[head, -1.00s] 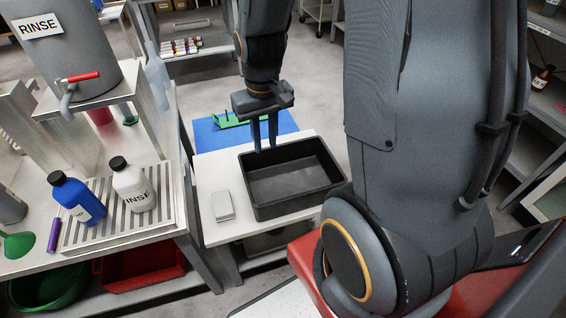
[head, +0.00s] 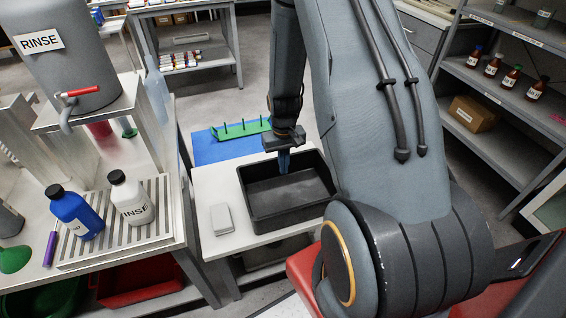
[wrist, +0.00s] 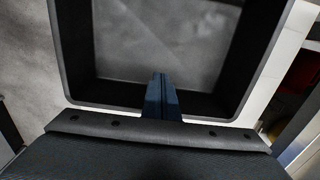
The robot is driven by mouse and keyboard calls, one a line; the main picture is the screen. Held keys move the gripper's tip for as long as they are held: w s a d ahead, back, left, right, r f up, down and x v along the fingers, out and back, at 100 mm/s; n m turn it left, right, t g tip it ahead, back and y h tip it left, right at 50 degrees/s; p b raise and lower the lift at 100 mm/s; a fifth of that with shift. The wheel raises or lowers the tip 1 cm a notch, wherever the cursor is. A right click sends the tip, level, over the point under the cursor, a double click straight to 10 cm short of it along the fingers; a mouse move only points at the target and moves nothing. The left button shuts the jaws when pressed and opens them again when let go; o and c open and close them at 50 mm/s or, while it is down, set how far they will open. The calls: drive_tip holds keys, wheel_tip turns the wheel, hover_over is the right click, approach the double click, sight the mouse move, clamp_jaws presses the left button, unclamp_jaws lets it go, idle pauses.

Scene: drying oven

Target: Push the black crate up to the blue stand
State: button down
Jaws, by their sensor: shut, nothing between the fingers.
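The black crate (head: 250,222) is an open, empty tub on the white table. The blue stand (head: 212,153) shows as a flat blue surface beyond the table's far edge, with a green pegged rack (head: 240,129) on it. A strip of white tabletop lies between crate and blue surface. My gripper (head: 284,170) points down at the crate's far side, its fingers shut together and empty. In the wrist view, the shut fingers (wrist: 160,82) overlap the crate's wall (wrist: 70,70) and opening. I cannot tell whether they touch it.
A small pale box (head: 222,219) lies left of the crate on the tabletop. A bench at left holds a blue bottle (head: 75,212), a white bottle (head: 131,198) and a grey RINSE tank (head: 75,60). My arm hides the table's right side.

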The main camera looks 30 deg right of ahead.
sight(280, 179)
wheel_tip(280, 179, down, 7)
drive_tip(key=shift+r+p, duration=0.15)
drive_tip(key=shift+p, duration=0.35)
drive_tip(key=shift+w+d+p, duration=0.2)
drive_tip(key=shift+w+p, duration=0.15)
drive_tip(key=shift+w, duration=0.75)
drive_tip(key=shift+w+d, duration=0.2)
drive_tip(key=shift+w, duration=0.65)
drive_tip(key=w+b, duration=0.2)
drive_tip(key=w, duration=0.2)
drive_tip(key=w+d+b, duration=0.1)
drive_tip(key=w+b, duration=0.2)
drive_tip(key=w, duration=0.1)
drive_tip(key=w+d+b, duration=0.1)
drive_tip(key=w+b, duration=0.1)
drive_tip(key=w, duration=0.2)
drive_tip(key=shift+d+f+b, duration=0.15)
drive_tip(key=shift+f+b, duration=0.15)
drive_tip(key=shift+b, duration=0.05)
drive_tip(key=shift+w+d+r+b, duration=0.15)
drive_tip(key=shift+w+b, duration=0.25)
drive_tip(key=shift+w, duration=0.25)
drive_tip(key=shift+s, duration=0.15)
